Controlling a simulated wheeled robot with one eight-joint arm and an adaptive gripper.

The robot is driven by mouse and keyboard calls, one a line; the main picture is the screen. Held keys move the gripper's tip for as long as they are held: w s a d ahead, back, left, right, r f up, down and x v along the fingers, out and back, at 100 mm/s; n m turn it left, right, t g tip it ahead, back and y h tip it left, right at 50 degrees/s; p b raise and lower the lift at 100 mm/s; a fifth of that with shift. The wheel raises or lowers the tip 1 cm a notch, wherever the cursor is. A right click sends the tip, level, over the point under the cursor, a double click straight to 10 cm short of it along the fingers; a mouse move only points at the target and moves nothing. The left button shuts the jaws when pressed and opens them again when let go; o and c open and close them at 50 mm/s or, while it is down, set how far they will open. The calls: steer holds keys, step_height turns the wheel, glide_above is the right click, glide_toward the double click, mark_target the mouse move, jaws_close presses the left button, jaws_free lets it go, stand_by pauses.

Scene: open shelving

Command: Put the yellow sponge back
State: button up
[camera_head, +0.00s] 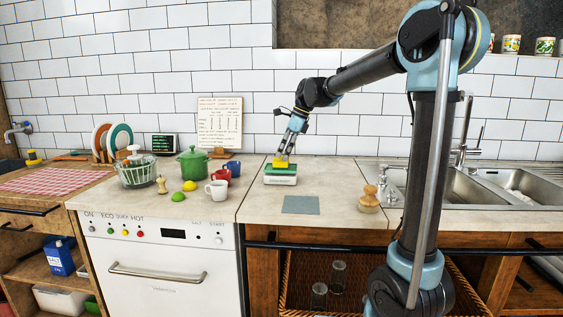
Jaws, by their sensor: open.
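A yellow sponge (281,163) lies on top of a small white and green box-like thing (281,175) on the counter, near the middle of the view. My gripper (285,156) points down right at the sponge, with its fingertips at the sponge's top. The jaws are open; whether the fingers touch the sponge is too small to tell.
A grey-blue mat (301,205) lies in front on the counter, and a wooden brush (369,199) stands right of it. A metal sink (452,192) is at right.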

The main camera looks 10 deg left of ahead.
steer(key=v, duration=0.9)
steer(key=shift+r, duration=0.2)
